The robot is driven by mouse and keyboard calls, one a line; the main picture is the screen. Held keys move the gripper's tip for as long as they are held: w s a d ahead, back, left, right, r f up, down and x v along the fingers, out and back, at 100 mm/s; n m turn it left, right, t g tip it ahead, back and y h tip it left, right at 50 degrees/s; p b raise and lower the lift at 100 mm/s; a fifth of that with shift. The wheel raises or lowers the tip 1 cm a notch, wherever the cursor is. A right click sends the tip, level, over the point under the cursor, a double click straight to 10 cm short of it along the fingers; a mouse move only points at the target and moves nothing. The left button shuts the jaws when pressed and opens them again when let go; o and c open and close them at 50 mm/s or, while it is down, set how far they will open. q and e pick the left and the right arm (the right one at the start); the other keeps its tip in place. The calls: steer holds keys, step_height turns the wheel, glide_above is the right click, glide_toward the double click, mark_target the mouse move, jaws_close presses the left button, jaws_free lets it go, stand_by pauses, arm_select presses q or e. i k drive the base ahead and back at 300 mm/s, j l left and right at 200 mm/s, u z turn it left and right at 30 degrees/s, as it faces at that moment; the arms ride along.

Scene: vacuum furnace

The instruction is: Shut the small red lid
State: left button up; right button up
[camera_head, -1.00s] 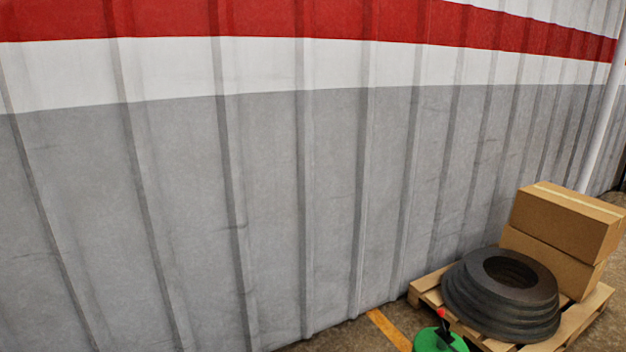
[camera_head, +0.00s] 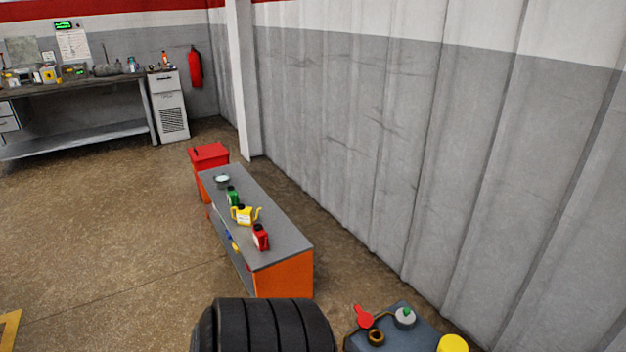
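A small red lid-like piece (camera_head: 364,316) shows at the bottom right. It stands tilted up beside a brass-coloured ring (camera_head: 375,337) on top of a dark grey-blue box (camera_head: 415,331), and it looks open. The lower part of this box is cut off by the picture's edge. A larger red lid (camera_head: 208,154) sits flat on a red bin (camera_head: 202,182) beyond the orange bench. Neither of my grippers is in view.
An orange bench (camera_head: 282,277) with a grey top holds several cans and bottles. A workbench (camera_head: 80,142) and cabinet (camera_head: 168,104) stand at the back left. The left floor is mostly clear.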

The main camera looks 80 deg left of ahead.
mark_target(365, 320)
steer(key=j+u, duration=0.95)
steer(key=j, duration=0.3)
steer(key=i+j, duration=0.1)
steer(key=j, duration=0.4)
steer(key=i+j, duration=0.1)
steer(key=j, duration=0.95)
steer(key=i+j, duration=0.15)
steer(key=j, duration=0.35)
steer(key=i+j, duration=0.1)
steer(key=j, duration=0.4)
steer(key=i+j, duration=0.1)
steer(key=j, duration=0.4)
